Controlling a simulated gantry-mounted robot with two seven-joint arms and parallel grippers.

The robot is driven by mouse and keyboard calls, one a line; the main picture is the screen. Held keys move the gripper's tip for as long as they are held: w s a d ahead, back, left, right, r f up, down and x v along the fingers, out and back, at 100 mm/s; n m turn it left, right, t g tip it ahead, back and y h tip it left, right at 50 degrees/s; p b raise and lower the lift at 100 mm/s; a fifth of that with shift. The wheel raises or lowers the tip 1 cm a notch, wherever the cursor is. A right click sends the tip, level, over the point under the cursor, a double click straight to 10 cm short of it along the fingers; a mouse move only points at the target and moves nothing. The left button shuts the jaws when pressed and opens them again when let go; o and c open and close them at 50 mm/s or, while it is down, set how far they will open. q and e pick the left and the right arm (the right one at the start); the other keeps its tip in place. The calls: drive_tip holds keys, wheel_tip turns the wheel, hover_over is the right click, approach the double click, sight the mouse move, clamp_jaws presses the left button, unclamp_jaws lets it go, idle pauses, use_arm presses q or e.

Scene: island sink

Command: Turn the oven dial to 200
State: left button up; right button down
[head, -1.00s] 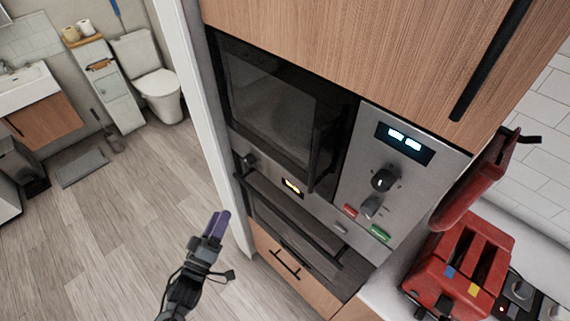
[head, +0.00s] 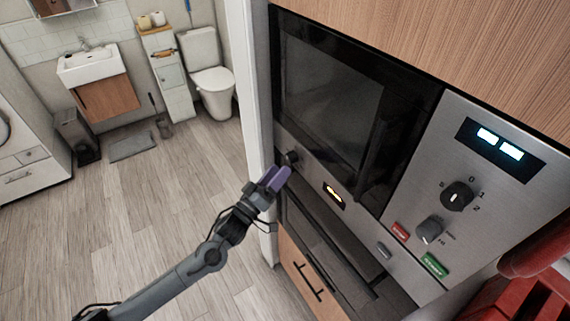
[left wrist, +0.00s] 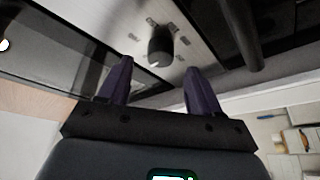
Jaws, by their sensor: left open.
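The oven dial (head: 290,158) is a dark round knob at the left end of the oven's control strip. It also shows in the left wrist view (left wrist: 160,46), with small markings around it that I cannot read. My left gripper (head: 277,178) has purple fingertips and is just in front of and below the dial in the head view. In the left wrist view the open fingers (left wrist: 158,85) point towards the dial, which lies between and beyond their tips. The fingers look apart from the dial. A small lit display (head: 334,195) sits right of the dial. My right gripper is not in view.
The oven door (head: 325,235) and its handle are below the strip. A microwave (head: 335,95) is above, with knobs (head: 457,196), a red button (head: 400,231) and a green button (head: 433,264). A red toaster (head: 510,300) is at lower right.

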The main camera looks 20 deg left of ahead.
sight(288, 161)
use_arm(q)
drive_tip(key=shift+x, duration=2)
drive_tip(key=c, duration=1)
drive_tip(key=shift+c, duration=0.2)
drive_tip(key=shift+f, duration=0.1)
